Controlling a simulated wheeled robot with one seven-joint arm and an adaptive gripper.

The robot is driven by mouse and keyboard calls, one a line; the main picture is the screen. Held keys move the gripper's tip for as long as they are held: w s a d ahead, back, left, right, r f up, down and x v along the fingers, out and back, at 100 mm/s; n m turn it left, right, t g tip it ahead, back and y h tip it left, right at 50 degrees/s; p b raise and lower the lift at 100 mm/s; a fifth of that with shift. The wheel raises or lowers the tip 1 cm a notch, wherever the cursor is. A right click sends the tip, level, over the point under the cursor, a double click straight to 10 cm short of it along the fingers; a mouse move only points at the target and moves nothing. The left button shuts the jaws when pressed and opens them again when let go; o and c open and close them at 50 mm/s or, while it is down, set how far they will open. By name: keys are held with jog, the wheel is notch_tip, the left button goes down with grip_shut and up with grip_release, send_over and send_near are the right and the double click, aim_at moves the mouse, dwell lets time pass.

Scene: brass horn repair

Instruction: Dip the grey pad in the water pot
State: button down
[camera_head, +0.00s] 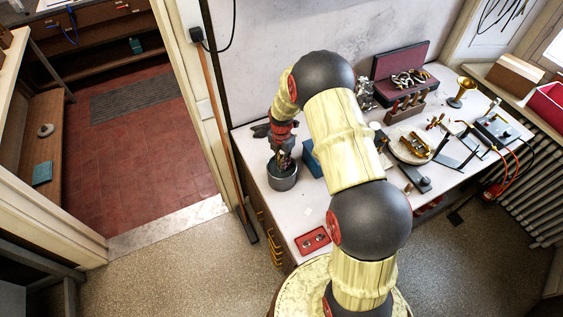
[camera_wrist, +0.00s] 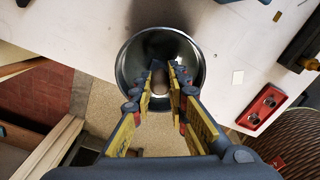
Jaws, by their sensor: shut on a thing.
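The water pot (camera_head: 282,182) is a round grey metal pot near the left end of the workbench. In the wrist view its rim (camera_wrist: 122,62) surrounds my fingertips. My gripper (camera_head: 281,160) points down over the pot, with its fingertips inside the pot's opening. The wrist view also shows my gripper (camera_wrist: 167,74), its fingers close together and shut on a small greyish piece, the grey pad (camera_wrist: 161,80), which is mostly hidden and dark. I cannot tell how deep the pad is or whether it touches water.
A blue block (camera_head: 311,158) stands just right of the pot. A red tray (camera_head: 313,240) lies near the bench's front edge. Horn parts and tools crowd the right of the workbench (camera_head: 300,215). The doorway wall (camera_head: 196,100) rises at the left.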

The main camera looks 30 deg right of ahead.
jog(key=shift+r, duration=0.1)
jog(key=shift+r+p, duration=2.2)
jog(key=shift+r, duration=2.2)
